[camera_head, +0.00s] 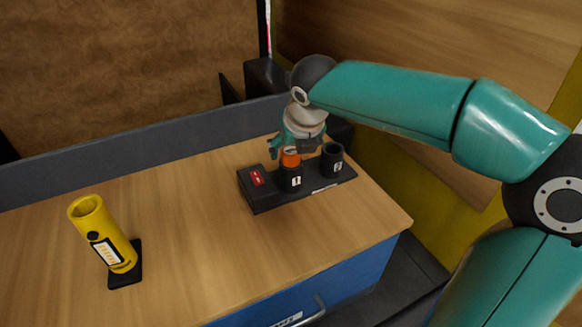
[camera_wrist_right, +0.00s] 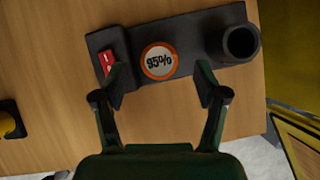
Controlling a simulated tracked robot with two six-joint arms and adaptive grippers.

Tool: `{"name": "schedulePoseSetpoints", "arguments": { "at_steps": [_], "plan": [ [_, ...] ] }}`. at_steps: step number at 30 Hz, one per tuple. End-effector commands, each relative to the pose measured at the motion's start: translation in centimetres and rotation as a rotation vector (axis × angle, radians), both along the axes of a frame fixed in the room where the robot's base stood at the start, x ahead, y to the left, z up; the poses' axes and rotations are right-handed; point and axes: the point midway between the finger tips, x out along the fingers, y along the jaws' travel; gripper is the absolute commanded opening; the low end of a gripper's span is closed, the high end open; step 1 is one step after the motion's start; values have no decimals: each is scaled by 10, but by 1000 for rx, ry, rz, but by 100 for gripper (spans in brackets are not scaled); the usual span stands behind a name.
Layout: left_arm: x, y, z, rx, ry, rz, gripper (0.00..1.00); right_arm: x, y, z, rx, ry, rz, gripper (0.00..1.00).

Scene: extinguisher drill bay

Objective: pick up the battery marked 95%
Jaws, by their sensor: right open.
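The battery marked 95% (camera_wrist_right: 159,61) shows its round top with an orange rim and white label in the right wrist view. It stands in a cup of the black charger block; its orange top (camera_head: 290,158) also shows in the head view. My right gripper (camera_wrist_right: 160,90) is open above the charger, its fingers to either side of the battery and a little nearer the wrist in the picture. In the head view my right gripper (camera_head: 297,148) hides part of the battery. I cannot tell whether a finger touches it. My left gripper is not in view.
The charger block (camera_head: 264,202) has a red switch (camera_head: 257,177) at its left and an empty cup (camera_head: 331,160) at its right. A yellow flashlight-like tube (camera_head: 105,237) stands tilted on a black base at the left of the wooden table (camera_head: 190,225). A low grey wall (camera_head: 130,145) runs behind.

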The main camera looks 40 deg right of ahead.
Motion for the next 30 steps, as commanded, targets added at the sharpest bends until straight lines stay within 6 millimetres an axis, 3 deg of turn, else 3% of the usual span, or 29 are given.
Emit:
{"name": "schedulePoseSetpoints", "arguments": {
  "at_steps": [6, 14, 26, 30],
  "plan": [
    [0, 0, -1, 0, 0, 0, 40, 11, -5, -23, -1, 2, 0, 72],
    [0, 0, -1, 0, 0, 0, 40, 12, -5, -25, -1, 0, 2, 72],
    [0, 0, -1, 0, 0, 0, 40, 12, -5, -25, -1, -1, 2, 6],
    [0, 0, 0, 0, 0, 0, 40, 12, -5, -24, -1, -2, 1, 2]
  ]
}}
